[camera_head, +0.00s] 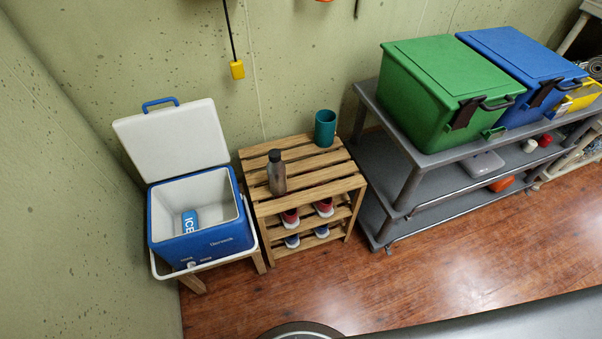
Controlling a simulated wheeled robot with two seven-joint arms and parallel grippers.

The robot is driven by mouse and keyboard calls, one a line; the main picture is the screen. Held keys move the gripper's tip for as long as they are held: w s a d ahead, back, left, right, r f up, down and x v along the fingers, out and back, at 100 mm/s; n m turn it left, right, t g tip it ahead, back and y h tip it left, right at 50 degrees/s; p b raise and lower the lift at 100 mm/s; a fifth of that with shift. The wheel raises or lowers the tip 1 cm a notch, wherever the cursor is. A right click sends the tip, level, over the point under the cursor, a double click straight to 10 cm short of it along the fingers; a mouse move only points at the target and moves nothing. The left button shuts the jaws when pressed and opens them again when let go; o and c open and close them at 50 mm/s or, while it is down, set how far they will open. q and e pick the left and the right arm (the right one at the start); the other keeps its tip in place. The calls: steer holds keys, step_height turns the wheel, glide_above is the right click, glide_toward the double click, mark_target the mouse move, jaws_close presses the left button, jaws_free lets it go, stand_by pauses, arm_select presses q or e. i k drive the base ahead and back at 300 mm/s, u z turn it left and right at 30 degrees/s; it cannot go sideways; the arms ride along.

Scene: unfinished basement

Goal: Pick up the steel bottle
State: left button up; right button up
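The steel bottle (277,174) stands upright on the top slats of a wooden rack (326,177). It is grey-brown with a dark cap. No gripper or arm of mine shows in the head view, and nothing touches the bottle.
A teal cup (325,128) stands behind the bottle to the right. An open blue cooler (225,240) with an ice pack (190,221) stands left of the rack. A grey shelf (402,155) with a green bin (440,85) and a blue bin (520,70) stands right. Wooden floor (300,290) lies in front.

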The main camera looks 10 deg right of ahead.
mark_target(276, 167)
steer(key=z, duration=2)
steer(key=i, duration=1.7)
steer(key=u, duration=3.15)
